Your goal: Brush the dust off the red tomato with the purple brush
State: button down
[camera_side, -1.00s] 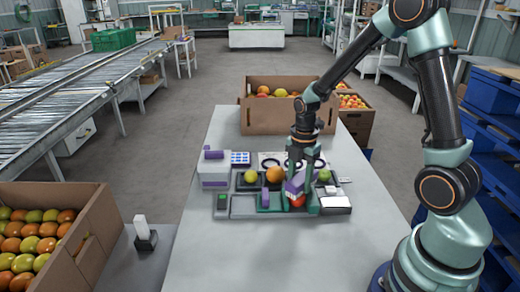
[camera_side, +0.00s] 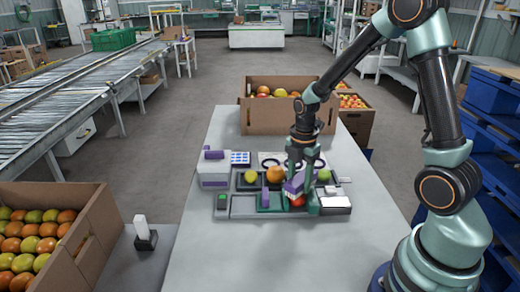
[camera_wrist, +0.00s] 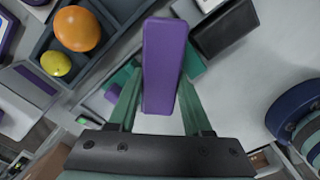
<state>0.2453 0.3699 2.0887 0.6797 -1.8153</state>
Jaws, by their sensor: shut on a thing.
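My gripper (camera_side: 302,190) is shut on the purple brush (camera_side: 293,186). In the wrist view the brush (camera_wrist: 164,65) sits between the two green fingers of my gripper (camera_wrist: 160,90). The red tomato (camera_side: 298,202) is low at the front right of the tray area, right under the brush. The brush overlaps it in the side view, and contact is hard to make out. The red tomato is hidden in the wrist view, and no dust on it can be made out.
A small purple upright piece (camera_side: 265,196) stands to the left. A cardboard box (camera_side: 262,119) stands behind. The table's front is clear.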

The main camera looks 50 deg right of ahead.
aim_at(294, 184)
jog(key=shift+s+a+f, duration=0.1)
jog(key=shift+a, duration=0.05)
jog(key=shift+a, duration=1.5)
jog(key=shift+d, duration=0.15)
jog(key=shift+d, duration=1.5)
jog(key=shift+r, duration=3.1)
jog(key=shift+r, duration=0.1)
